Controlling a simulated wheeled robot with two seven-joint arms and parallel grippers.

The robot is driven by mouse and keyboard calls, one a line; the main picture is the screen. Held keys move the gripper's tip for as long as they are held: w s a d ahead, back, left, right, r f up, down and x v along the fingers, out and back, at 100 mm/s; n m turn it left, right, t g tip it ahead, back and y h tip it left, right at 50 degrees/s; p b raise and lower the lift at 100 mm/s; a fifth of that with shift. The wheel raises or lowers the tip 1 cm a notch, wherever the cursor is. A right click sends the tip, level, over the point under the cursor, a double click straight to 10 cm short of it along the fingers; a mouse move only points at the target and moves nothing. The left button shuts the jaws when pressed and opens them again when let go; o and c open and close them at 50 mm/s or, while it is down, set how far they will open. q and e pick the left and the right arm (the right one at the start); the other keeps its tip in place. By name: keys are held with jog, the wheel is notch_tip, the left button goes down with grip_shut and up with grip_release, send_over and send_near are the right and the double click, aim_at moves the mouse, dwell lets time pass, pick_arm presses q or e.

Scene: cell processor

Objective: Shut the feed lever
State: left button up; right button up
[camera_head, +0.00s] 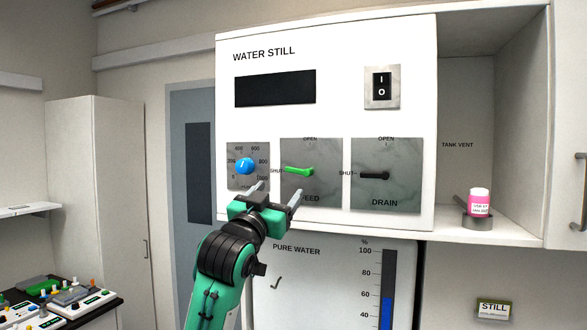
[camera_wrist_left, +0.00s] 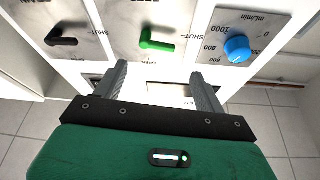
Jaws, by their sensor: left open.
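The green feed lever (camera_head: 299,170) is on the middle grey plate of the white water still panel. Its handle lies roughly level, pointing left toward the SHUT mark. It also shows in the left wrist view (camera_wrist_left: 160,45), upside down, pointing at SHUT. My left gripper (camera_head: 280,189) is open and empty, below and slightly left of the lever. In the left wrist view its two fingers (camera_wrist_left: 159,70) stand apart, with the lever beyond their tips; I see no contact. My right gripper is not in view.
The blue dial (camera_head: 245,166) sits left of the feed plate, and the black drain lever (camera_head: 374,175) right of it, also pointing at SHUT. The space before the panel's right half is clear.

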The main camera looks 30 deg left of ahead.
aim_at(295, 172)
pick_arm(q)
jog(key=p+x, duration=0.4)
jog(key=x, duration=0.6)
jog(key=shift+s, duration=0.1)
